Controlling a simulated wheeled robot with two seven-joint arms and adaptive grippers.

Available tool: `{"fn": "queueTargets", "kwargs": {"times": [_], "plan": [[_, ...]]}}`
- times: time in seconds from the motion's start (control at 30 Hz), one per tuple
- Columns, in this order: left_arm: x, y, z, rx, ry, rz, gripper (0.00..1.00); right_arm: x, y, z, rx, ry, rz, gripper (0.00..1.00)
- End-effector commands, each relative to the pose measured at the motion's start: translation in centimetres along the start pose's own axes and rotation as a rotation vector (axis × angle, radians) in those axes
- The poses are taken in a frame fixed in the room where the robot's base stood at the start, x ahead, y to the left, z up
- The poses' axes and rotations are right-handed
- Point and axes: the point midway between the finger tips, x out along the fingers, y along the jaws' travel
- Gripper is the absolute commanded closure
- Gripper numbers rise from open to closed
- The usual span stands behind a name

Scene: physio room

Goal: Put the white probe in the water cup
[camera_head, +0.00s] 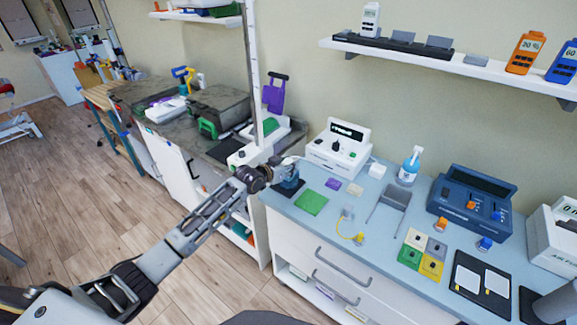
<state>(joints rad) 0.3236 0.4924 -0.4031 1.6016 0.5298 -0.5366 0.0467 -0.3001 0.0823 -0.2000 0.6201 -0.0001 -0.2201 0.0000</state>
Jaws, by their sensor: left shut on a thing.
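My left gripper (287,172) reaches in from the left to the near left corner of the blue-topped counter. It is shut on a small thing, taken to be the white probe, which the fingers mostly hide. A little white (290,159) shows at the gripper, close to the white device. A dark blue cup (290,187), apparently the water cup, stands directly below the gripper on the counter. Its rim and inside are hidden, so I cannot tell whether the probe is inside or above it.
A white device (338,149) stands behind the gripper. A green pad (312,202), a yellow-tipped lead (358,238) and a grey stand (395,197) lie to the right. A blue console (470,205) is farther right. A white upright post (254,80) rises behind the arm.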

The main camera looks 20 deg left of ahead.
Motion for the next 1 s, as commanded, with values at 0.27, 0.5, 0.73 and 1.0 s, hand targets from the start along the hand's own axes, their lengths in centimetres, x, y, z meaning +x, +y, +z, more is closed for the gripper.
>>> {"fn": "queueTargets", "kwargs": {"times": [0.27, 0.5, 0.73, 1.0], "plan": [[-0.01, 0.00, -0.10, 0.000, 0.002, 0.000, 0.95, -0.01, -0.03, -0.01, 0.000, 0.000, 0.000, 0.60], [-0.01, 0.00, -0.08, 0.000, 0.001, 0.000, 0.42, -0.01, -0.20, -0.04, 0.001, 0.000, -0.002, 0.60], [0.00, 0.01, 0.00, 0.000, 0.000, 0.000, 0.42, 0.00, -0.46, -0.10, 0.002, 0.001, -0.005, 0.60], [-0.20, 0.00, 0.23, 0.000, -0.004, 0.000, 0.42, 0.01, -0.15, -0.05, 0.001, 0.001, -0.002, 0.60]]}}
